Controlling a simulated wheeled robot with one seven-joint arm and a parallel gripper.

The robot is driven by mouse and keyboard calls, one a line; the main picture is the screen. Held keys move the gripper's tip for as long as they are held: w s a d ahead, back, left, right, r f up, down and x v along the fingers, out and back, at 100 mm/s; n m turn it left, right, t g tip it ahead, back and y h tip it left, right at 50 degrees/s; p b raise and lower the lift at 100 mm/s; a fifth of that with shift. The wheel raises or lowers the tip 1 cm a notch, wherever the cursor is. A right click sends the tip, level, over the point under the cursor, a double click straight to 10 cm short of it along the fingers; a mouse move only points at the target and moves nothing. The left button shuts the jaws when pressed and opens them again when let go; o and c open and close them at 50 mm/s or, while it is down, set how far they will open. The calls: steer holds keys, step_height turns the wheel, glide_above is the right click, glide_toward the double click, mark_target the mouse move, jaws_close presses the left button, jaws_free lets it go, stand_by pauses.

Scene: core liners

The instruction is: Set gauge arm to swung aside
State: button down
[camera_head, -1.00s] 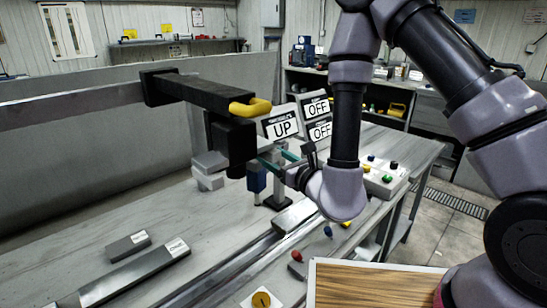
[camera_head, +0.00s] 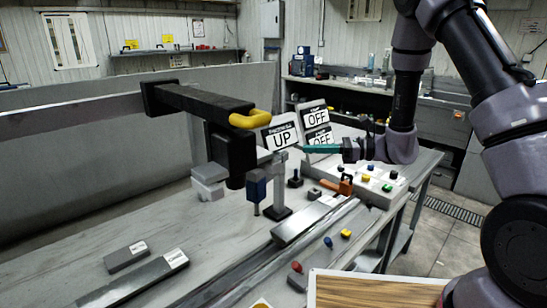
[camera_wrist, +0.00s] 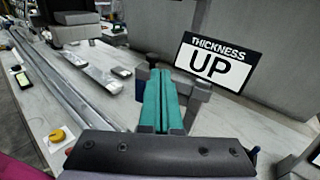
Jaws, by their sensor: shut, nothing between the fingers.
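The thickness gauge is a grey upright post (camera_head: 281,185) on a dark foot. Its short gauge arm (camera_head: 274,160) reaches left at the top to a blue gauge body (camera_head: 257,187) with a thin probe pointing down. My gripper (camera_head: 306,149), with teal fingers, is shut and empty, level with the top of the gauge and just right of it. In the wrist view the shut fingers (camera_wrist: 158,74) lie beside a grey piece, apparently part of the gauge; contact cannot be told. A sign reading THICKNESS UP (camera_wrist: 216,66) stands beyond.
A large black arm with a yellow end (camera_head: 250,119) overhangs the bench left of the gauge. An orange-handled lever (camera_head: 345,186) and a button box (camera_head: 385,184) stand to the right.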

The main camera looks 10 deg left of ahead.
steer(key=s+a+f+g+h, duration=0.1)
steer(key=a+f, duration=0.1)
steer(key=a, duration=0.9)
steer(key=shift+f+n, duration=0.3)
steer(key=shift+f, duration=0.05)
steer(key=shift+w+a, duration=0.15)
steer(key=shift+a, duration=1.35)
steer(key=shift+d, duration=0.1)
